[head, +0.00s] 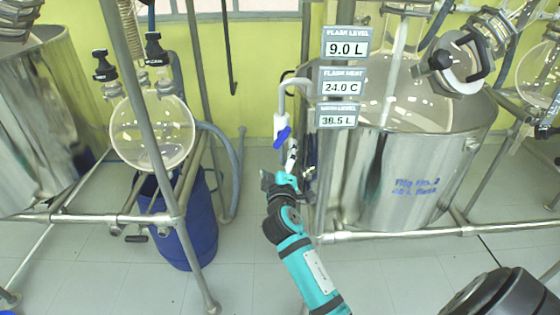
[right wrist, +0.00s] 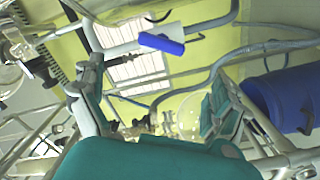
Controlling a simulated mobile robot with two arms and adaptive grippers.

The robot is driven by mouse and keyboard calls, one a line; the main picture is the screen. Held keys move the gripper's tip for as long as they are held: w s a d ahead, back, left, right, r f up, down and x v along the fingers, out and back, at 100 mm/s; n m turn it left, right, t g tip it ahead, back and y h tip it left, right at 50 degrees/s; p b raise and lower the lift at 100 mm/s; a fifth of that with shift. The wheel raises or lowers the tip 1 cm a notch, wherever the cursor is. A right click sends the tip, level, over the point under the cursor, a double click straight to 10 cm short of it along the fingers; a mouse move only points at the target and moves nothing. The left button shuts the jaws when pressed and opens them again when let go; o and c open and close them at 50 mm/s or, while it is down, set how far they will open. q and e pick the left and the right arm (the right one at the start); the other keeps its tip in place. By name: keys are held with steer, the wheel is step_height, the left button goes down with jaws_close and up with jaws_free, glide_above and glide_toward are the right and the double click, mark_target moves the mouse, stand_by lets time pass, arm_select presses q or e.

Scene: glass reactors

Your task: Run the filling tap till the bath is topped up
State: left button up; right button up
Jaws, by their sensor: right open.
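The filling tap (head: 280,125) is a white spout with a blue lever (head: 283,138) on a pale pipe left of the bath. The tap also shows in the right wrist view, with its blue lever (right wrist: 162,43) beyond the fingers. The bath (head: 440,185) is a large steel vessel with blue "Rig No. 2" lettering. Its level sign (head: 337,120) seems to read 38.5 L. My right gripper (head: 283,176) is just below the tap, open and empty, with its fingers (right wrist: 155,88) spread wide and apart from the lever. My left gripper is out of view.
Signs above read flask level 9.0 L (head: 347,48) and flask heat 24.0 C (head: 341,87). A steel frame rail (head: 400,233) runs before the bath. A round glass flask (head: 152,132) and a blue barrel (head: 190,222) stand left. The floor between the rigs is clear.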

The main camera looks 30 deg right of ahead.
steer(key=shift+c, duration=0.7)
steer(key=shift+a+r+n+p, duration=0.15)
steer(key=shift+r+n+p, duration=0.2)
steer(key=shift+n, duration=0.25)
steer(key=shift+c, duration=1.1)
steer(key=n+p, duration=0.1)
steer(key=n, duration=0.1)
steer(key=a+n, duration=0.1)
steer(key=n, duration=0.1)
steer(key=s+a+r+n+p, duration=0.1)
steer(key=n, duration=0.2)
steer(key=shift+y+p, duration=0.3)
steer(key=c, duration=0.5)
steer(key=s+n, duration=0.1)
steer(key=n, duration=0.2)
steer(key=s+f+n+p, duration=0.1)
steer(key=s+n, duration=0.1)
steer(key=n, duration=0.1)
steer(key=s+n+p, duration=0.1)
steer(key=n, duration=0.1)
steer(key=shift+s+a+f+n, duration=0.25)
steer(key=shift+s+f+n, duration=0.1)
steer(key=shift+n, duration=0.05)
steer(key=c, duration=0.3)
steer(key=n+p, duration=0.1)
steer(key=p, duration=0.2)
glide_toward(282, 140)
steer(key=x, duration=1)
